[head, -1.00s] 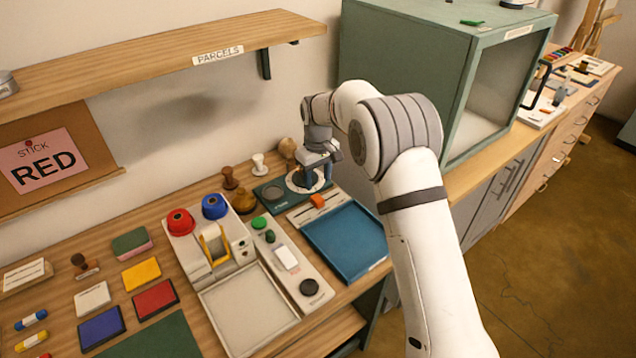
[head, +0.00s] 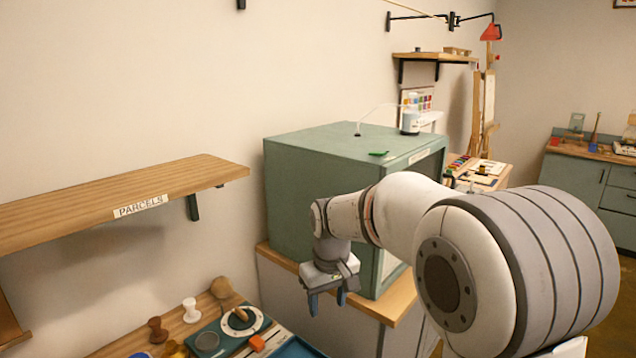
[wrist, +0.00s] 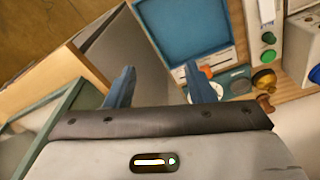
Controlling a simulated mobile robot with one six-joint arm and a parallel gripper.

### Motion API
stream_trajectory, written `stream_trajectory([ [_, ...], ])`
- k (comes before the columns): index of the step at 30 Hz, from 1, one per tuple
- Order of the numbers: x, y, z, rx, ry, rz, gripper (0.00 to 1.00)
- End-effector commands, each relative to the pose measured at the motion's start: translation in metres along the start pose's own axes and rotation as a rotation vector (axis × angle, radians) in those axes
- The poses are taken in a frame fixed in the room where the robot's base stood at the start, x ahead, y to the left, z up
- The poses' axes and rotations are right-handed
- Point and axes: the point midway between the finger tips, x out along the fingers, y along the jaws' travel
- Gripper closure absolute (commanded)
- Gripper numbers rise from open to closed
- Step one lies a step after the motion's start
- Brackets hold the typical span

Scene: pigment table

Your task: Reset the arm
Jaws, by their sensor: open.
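My gripper (head: 326,300) has two blue fingers pointing down and apart, with nothing between them. In the head view it hangs in front of the green cabinet (head: 320,165), to the right of the workbench items. In the wrist view my gripper (wrist: 155,85) shows its two fingers spread, with the blue tray (wrist: 185,35) and the round dial plate beyond them. My arm reaches in from the right side of the head view.
The parcels shelf (head: 110,205) juts from the wall at left. Wooden stamps (head: 157,330) and a teal plate with a round dial (head: 240,320) stand on the bench below. An orange block (head: 257,343) lies near the blue tray.

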Motion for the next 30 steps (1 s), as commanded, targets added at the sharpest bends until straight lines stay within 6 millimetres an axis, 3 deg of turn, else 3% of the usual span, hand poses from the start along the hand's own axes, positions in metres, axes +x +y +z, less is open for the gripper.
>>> stream_trajectory([
  [1,-0.014,0.008,0.023,0.042,0.016,0.006,0.51],
  [6,-0.039,0.023,0.097,0.172,0.051,0.024,0.51],
  [15,-0.046,0.022,0.218,0.384,0.111,0.054,0.51],
  [21,-0.039,0.016,0.257,0.456,0.130,0.064,0.51],
  [30,-0.037,0.015,0.263,0.468,0.132,0.065,0.51],
])
